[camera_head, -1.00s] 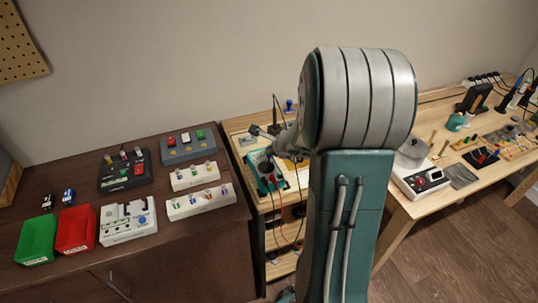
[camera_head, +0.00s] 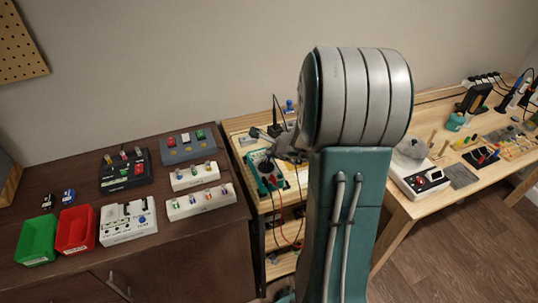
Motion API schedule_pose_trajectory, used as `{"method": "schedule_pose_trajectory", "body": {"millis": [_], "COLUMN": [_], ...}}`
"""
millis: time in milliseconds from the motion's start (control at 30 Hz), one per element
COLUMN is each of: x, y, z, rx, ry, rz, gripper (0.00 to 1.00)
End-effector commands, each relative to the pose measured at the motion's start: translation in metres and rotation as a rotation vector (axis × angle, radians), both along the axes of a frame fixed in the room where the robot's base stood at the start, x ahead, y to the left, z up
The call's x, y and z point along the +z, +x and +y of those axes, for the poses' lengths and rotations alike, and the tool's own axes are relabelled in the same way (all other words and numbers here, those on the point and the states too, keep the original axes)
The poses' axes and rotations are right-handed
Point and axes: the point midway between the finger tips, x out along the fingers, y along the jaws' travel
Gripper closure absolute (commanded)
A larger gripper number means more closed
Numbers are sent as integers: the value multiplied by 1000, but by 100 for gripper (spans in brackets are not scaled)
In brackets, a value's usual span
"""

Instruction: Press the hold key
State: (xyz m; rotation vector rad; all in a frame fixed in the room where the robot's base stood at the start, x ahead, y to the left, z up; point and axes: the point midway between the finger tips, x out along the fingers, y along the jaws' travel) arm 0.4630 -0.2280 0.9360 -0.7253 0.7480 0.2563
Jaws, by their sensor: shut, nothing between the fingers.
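A teal multimeter (camera_head: 264,178) with a dark dial and a red lead lies on the small wooden bench in the middle of the view. Its keys are too small to make out, so I cannot pick out the hold key. My gripper (camera_head: 278,153) is shut and empty. It is just above and to the right of the multimeter's upper part. My large arm link hides the area to its right. I cannot tell whether the fingertips touch the meter.
The dark cabinet (camera_head: 165,239) on the left bears a green bin (camera_head: 37,239), a red bin (camera_head: 76,229) and several switch boxes. A wooden workbench (camera_head: 425,214) on the right holds a soldering station (camera_head: 422,180) and tools. A red cable hangs in front of the small bench.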

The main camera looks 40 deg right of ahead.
Motion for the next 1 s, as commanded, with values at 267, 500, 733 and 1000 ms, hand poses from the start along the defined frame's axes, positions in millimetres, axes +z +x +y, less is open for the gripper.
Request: {"method": "schedule_pose_trajectory", "body": {"millis": [267, 500, 733, 1000], "x": [-3, -2, 10, 15], "y": [0, 0, 0, 0], "z": [0, 0, 0, 0], "rx": [-1, 0, 1, -1], "ry": [1, 0, -1, 0], "rz": [1, 1, 0, 1], "gripper": [100, 100, 100, 100]}}
